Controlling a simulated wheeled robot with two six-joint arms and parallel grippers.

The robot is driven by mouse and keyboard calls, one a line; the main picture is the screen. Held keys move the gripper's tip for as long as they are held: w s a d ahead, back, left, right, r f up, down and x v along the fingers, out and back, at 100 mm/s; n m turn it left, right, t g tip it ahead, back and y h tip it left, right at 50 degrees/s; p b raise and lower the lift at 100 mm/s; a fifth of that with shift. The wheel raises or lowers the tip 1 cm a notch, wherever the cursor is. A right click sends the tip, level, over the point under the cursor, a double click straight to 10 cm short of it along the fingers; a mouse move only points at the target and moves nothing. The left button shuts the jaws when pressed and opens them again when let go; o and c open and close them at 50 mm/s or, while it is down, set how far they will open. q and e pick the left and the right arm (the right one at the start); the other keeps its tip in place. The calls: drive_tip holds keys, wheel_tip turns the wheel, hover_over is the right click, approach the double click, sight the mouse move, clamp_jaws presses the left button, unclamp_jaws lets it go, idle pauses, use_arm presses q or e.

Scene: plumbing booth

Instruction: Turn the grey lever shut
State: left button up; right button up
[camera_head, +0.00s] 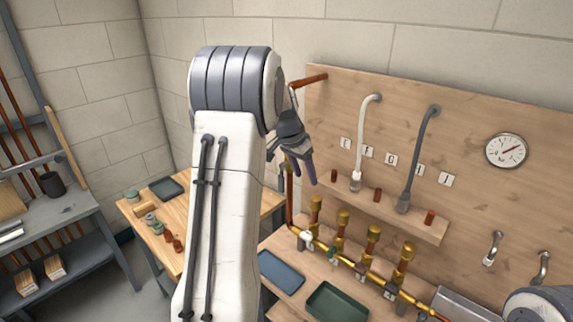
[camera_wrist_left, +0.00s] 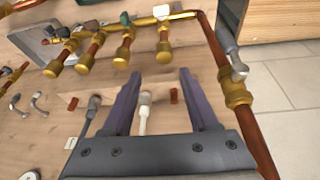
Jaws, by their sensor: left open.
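A grey lever (camera_wrist_left: 226,37) sits on a brass valve (camera_wrist_left: 236,92) on the upright copper pipe in the left wrist view. The lever lies roughly along the pipe. In the head view the pipe (camera_head: 290,205) shows beside my left gripper (camera_head: 305,178), and the lever is mostly hidden. My left gripper is open and empty, with its two dark fingers apart. In the left wrist view, its fingers (camera_wrist_left: 160,80) are left of the lever and not touching it. My right gripper is out of view.
A brass manifold (camera_head: 345,259) with several capped outlets and small white, green and grey handles runs below. A white hose (camera_head: 361,140) and a grey hose (camera_head: 418,160) hang on the wooden board (camera_head: 460,110). A green tray (camera_head: 337,302) and blue tray (camera_head: 281,272) lie on the bench.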

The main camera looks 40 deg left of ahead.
use_arm(q)
drive_tip(key=n+p, duration=0.1)
approach(280, 176)
drive_tip(key=d+f, duration=0.1)
drive_tip(key=f, duration=0.1)
drive_tip(key=shift+t+y, duration=0.3)
drive_tip(key=shift+y, duration=0.1)
drive_tip(key=p+x, duration=0.3)
drive_tip(key=x, duration=0.5)
drive_tip(key=shift+w+a+f+p, duration=0.1)
drive_tip(key=shift+w+f+p, duration=0.1)
drive_tip(key=shift+p, duration=0.2)
drive_tip(key=shift+x, duration=0.75)
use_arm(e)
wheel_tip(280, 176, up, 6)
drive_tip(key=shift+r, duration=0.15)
use_arm(q)
clamp_jaws()
drive_tip(key=shift+a, duration=0.1)
